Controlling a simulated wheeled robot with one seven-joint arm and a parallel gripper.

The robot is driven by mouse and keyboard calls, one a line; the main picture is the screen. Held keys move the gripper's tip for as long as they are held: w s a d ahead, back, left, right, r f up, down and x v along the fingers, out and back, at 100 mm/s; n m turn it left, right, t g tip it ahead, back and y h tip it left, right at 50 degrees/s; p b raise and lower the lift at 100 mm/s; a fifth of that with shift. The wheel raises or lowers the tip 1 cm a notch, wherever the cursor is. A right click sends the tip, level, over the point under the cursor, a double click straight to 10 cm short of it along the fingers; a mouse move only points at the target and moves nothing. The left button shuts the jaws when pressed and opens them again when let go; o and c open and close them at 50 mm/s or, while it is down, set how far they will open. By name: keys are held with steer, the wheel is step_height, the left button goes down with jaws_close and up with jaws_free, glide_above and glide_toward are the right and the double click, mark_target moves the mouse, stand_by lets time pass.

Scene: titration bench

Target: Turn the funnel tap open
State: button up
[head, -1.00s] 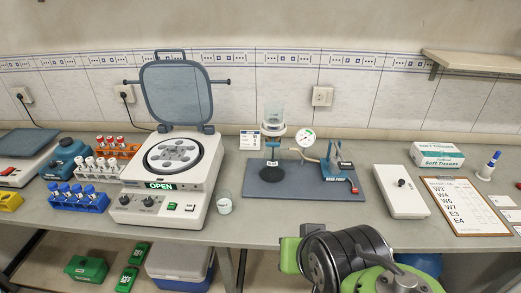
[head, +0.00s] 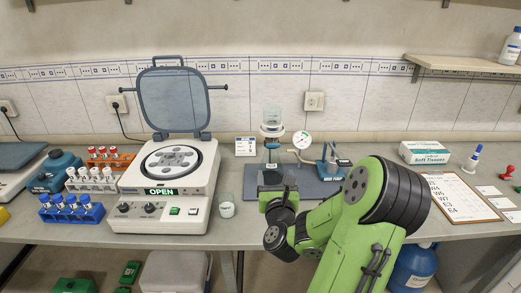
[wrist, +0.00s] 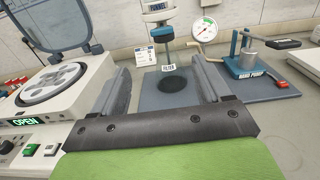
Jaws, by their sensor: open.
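The clear funnel (head: 272,118) stands on a white collar over the filter stand at the back of the dark mat (head: 318,187). In the wrist view the funnel's lower part (wrist: 158,10) is at the top edge, with a blue part (wrist: 161,33) below it. I cannot make out the tap's handle or its position. My gripper (head: 277,188) is in front of the stand in the head view and hides its base. In the wrist view my gripper's fingers (wrist: 160,66) are spread apart and empty, with the stand beyond them.
A round gauge (head: 302,140) and the hand pump (head: 334,168) stand right of the funnel. The centrifuge (head: 168,185) with its lid raised is on the left. A small white beaker (head: 226,206) stands between the centrifuge and the mat. A label card (head: 245,147) stands behind.

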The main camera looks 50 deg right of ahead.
mark_target(273, 146)
steer(key=p+x, duration=0.5)
steer(key=x, duration=1)
steer(key=shift+s+d+r+p, duration=0.1)
steer(key=shift+s+d+p, duration=0.05)
steer(key=shift+p, duration=0.2)
steer(key=c, duration=1)
steer(key=shift+c, duration=0.2)
